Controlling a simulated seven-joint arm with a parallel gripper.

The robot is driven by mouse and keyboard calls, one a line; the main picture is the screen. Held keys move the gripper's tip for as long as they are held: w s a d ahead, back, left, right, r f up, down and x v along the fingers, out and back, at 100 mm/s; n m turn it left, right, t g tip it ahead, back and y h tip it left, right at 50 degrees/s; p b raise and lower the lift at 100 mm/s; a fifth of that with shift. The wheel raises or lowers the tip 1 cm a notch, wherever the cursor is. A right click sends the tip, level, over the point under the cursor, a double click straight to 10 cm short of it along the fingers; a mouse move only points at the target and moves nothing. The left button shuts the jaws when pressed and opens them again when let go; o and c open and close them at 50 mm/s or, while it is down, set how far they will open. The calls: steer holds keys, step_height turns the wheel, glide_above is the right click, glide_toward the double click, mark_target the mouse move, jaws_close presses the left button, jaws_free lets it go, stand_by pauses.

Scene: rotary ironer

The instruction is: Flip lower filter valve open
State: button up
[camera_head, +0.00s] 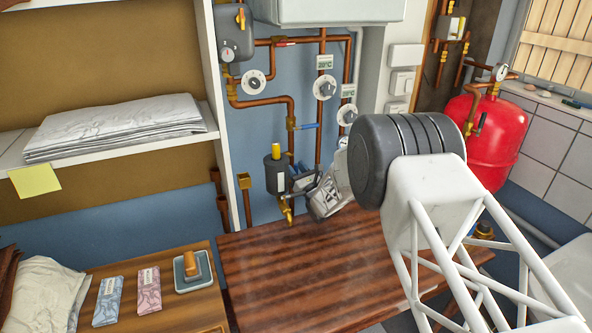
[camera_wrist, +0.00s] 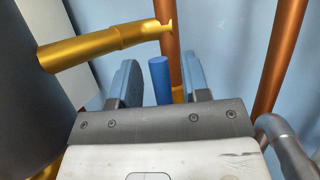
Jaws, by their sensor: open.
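The dark cylindrical filter (camera_head: 277,177) with a yellow top stands against the blue wall in the head view. Its dark side also fills the left of the wrist view (camera_wrist: 35,110). A brass fitting (camera_wrist: 105,43) runs from it toward a vertical copper pipe. My gripper (camera_wrist: 160,82) is open, one blue-grey finger on each side of the handle, with gaps visible on both sides. In the head view my gripper (camera_head: 308,184) is beside the filter's lower right, and my wrist partly hides the area.
Copper pipes with dials (camera_head: 325,87) run over the wall. Another blue-handled valve (camera_head: 305,126) sits higher up. A curved grey pipe (camera_wrist: 285,138) is close on the right in the wrist view. The wooden table (camera_head: 290,270) below is clear. A red tank (camera_head: 490,140) stands right.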

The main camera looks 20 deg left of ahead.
steer(key=v, duration=0.7)
steer(key=shift+s+d, duration=0.2)
steer(key=shift+d, duration=0.05)
steer(key=shift+f, duration=0.15)
